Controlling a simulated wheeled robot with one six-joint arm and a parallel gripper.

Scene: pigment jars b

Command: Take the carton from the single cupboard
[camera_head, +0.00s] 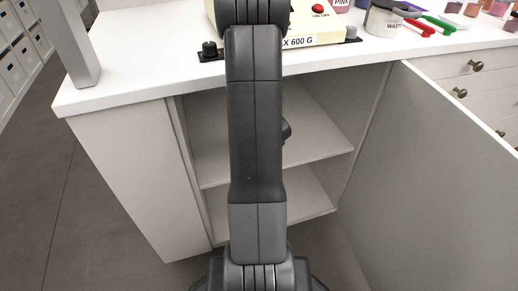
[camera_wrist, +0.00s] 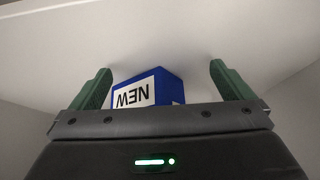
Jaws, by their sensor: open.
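The carton (camera_wrist: 148,90) is a blue box with a white label. Its lettering reads NEW and appears upside down in the wrist view. My gripper (camera_wrist: 158,72) is open, with one green finger on each side of the carton's place in the picture. The carton shows beyond the gripper's front edge, which hides part of it. I see no finger touching it. The cupboard (camera_head: 310,130) stands open in the head view, with a middle shelf and a lower one. There my arm covers the left-centre of the opening, and neither my gripper nor the carton shows.
The cupboard door (camera_head: 435,170) stands swung open on the right. A white worktop (camera_head: 140,55) overhangs the opening. On it are a cream-coloured device (camera_head: 315,35), a waste pot (camera_head: 383,20) and red and green tools. Drawers (camera_head: 470,85) lie behind the door. Floor is clear at left.

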